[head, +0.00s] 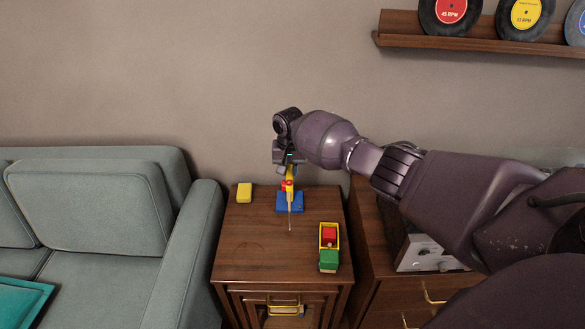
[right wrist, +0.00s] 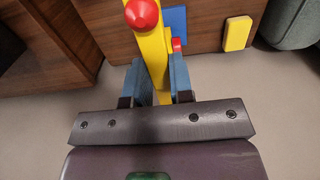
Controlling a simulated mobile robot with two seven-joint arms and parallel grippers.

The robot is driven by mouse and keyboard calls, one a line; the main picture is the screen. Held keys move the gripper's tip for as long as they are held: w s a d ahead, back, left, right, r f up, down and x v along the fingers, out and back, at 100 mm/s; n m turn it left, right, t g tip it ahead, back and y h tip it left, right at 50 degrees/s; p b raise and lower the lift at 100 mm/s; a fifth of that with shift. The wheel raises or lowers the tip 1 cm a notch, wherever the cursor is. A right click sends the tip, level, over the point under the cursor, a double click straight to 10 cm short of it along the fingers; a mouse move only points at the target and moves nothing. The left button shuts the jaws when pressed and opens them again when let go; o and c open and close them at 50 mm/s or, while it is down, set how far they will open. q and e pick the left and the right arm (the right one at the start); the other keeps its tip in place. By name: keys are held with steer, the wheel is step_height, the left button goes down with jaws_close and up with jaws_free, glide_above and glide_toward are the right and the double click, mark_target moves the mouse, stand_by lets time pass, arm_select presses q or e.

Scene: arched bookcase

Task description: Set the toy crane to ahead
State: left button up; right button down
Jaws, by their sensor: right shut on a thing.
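The toy crane (head: 290,202) stands on the wooden cabinet top, with a blue base, a yellow mast and red parts. A thin pale part of it points toward the front of the cabinet in the head view. My right gripper (head: 289,171) reaches it from above and behind. In the right wrist view, my right gripper (right wrist: 158,82) is shut on the yellow part of the crane (right wrist: 152,50), which has a red cone-shaped tip. The gripper hides part of the crane's upper end. My left gripper is not in view.
A yellow block (head: 244,193) lies left of the crane. A toy truck (head: 329,248) in yellow, red and green stands front right on the cabinet (head: 255,240). A grey-green sofa (head: 110,230) is at left. A record shelf (head: 420,34) hangs upper right.

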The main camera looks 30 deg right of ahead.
steer(key=shift+f, duration=0.1)
stand_by(0.3)
steer(key=c, duration=1)
jaws_free()
steer(key=shift+r, duration=0.2)
step_height(320, 180, up, 10)
steer(key=p, duration=0.3)
steer(key=shift+r, duration=0.25)
